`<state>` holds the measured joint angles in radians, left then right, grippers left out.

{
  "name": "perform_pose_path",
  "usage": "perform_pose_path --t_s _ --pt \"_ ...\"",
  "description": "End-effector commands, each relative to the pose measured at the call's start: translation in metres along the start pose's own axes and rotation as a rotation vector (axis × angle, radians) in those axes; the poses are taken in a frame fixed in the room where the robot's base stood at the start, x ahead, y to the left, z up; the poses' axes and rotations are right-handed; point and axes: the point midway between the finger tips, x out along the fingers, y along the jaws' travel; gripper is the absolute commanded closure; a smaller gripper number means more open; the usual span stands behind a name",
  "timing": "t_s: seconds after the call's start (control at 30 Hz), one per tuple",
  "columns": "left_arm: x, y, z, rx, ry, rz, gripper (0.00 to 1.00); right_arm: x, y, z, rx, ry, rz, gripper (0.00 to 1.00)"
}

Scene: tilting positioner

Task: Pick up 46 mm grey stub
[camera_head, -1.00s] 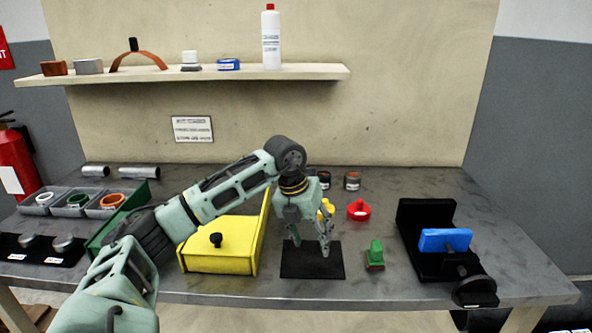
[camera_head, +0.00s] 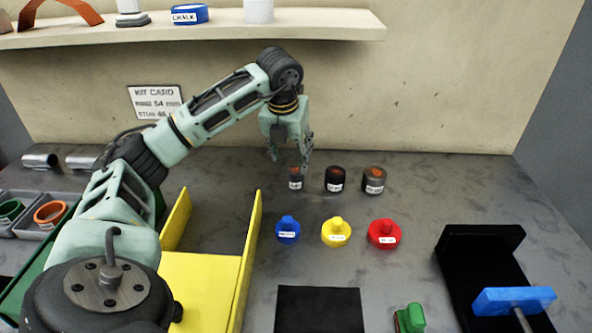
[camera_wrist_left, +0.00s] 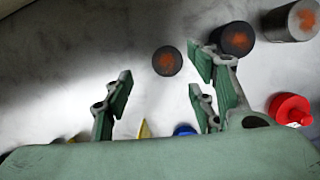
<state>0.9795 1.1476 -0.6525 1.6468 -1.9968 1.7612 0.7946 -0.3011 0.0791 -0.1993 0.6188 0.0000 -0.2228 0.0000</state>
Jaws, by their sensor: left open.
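Three short cylindrical stubs with orange-brown marks on top stand in a row at the back of the table: a small dark grey one (camera_head: 296,179), a black one (camera_head: 335,180) and a larger grey one (camera_head: 374,181). Their labels are too small to read, so I cannot tell which is 46 mm. My left gripper (camera_head: 290,161) is open and empty, pointing down just above the leftmost stub. In the left wrist view this stub (camera_wrist_left: 167,61) shows beyond the spread fingers, nearest the gap between them. My right gripper is not in view.
Blue (camera_head: 288,229), yellow (camera_head: 336,232) and red (camera_head: 384,234) knobbed pieces stand in front of the stubs. A yellow open-topped holder (camera_head: 205,280), a black mat (camera_head: 318,308), a green piece (camera_head: 410,318) and a black fixture with a blue block (camera_head: 513,299) are nearer.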

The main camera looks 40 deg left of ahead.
Motion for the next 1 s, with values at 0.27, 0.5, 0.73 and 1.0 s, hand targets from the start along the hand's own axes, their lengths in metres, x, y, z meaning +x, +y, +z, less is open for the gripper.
perform_pose_path --t_s 0.27,0.5,0.73,1.0 --pt "0.031 -0.002 -0.002 0.001 0.005 0.002 0.48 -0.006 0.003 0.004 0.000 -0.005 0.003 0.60" --pt "0.066 -0.006 -0.003 0.000 0.004 0.002 0.48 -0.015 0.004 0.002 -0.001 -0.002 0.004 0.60" --pt "0.074 -0.006 -0.003 0.001 0.001 0.001 0.48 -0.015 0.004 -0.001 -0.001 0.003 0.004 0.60" --pt "0.074 -0.006 -0.003 0.001 0.001 0.000 0.63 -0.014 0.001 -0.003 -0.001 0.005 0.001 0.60"
